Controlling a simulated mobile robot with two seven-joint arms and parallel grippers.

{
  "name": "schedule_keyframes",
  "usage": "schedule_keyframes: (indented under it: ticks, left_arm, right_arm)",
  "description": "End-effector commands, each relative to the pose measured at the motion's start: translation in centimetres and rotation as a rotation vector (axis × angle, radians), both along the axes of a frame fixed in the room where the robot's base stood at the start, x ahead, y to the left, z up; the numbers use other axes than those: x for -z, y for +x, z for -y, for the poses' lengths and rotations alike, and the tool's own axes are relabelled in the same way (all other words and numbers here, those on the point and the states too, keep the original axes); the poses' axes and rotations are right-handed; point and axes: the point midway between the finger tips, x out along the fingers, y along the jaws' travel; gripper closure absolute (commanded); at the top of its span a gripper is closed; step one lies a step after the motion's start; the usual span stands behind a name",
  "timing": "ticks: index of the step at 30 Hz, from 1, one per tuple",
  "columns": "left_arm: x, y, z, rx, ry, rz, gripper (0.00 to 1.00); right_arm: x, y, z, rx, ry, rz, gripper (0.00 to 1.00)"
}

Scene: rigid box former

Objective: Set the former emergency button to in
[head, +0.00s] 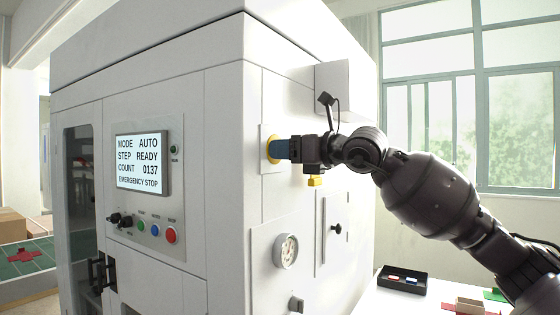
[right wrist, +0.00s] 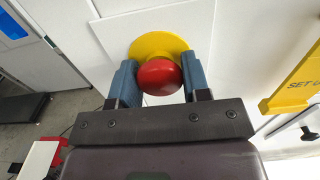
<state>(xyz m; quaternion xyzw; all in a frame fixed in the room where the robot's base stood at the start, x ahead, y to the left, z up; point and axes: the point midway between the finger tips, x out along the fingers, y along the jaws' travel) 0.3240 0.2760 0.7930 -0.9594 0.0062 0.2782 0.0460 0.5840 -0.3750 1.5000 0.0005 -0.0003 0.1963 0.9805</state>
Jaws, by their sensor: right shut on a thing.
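The former's emergency button is a red mushroom head (right wrist: 158,77) on a round yellow plate (right wrist: 160,47), on the side wall of the white machine. In the head view the yellow plate (head: 272,149) shows on that wall, and the red head is hidden by my gripper. My right gripper (head: 282,150) is at the button. In the right wrist view its blue fingers (right wrist: 158,82) stand on both sides of the red head, shut on it. Whether the button is in or out I cannot tell. My left gripper is not in view.
The machine's front panel has a screen (head: 142,162) reading EMERGENCY STOP, with knobs and coloured buttons (head: 155,230) below. A gauge (head: 286,251) and a handled door (head: 335,228) lie below my gripper. A black tray (head: 401,281) stands on the white table at right.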

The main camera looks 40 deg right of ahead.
Motion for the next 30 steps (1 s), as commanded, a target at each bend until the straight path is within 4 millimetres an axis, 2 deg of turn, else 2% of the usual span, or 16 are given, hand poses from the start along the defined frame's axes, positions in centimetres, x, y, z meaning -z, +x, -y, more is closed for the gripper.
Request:
schedule_keyframes:
  ticks: [12, 13, 17, 30]
  left_arm:
    - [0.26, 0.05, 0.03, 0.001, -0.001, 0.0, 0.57]
    - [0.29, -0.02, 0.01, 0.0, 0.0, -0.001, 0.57]
    - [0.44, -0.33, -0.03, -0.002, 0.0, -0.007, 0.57]
    - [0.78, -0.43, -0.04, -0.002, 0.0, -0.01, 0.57]
  right_arm:
    - [-0.25, -0.33, 0.11, 0.004, 0.0, 0.004, 0.99]
    - [-0.24, -0.33, 0.11, 0.004, 0.0, 0.004, 0.52]
    - [-0.16, -0.31, 0.08, 0.004, -0.001, 0.003, 0.32]
    - [0.17, -0.83, 0.36, 0.004, -0.001, -0.003, 0.31]
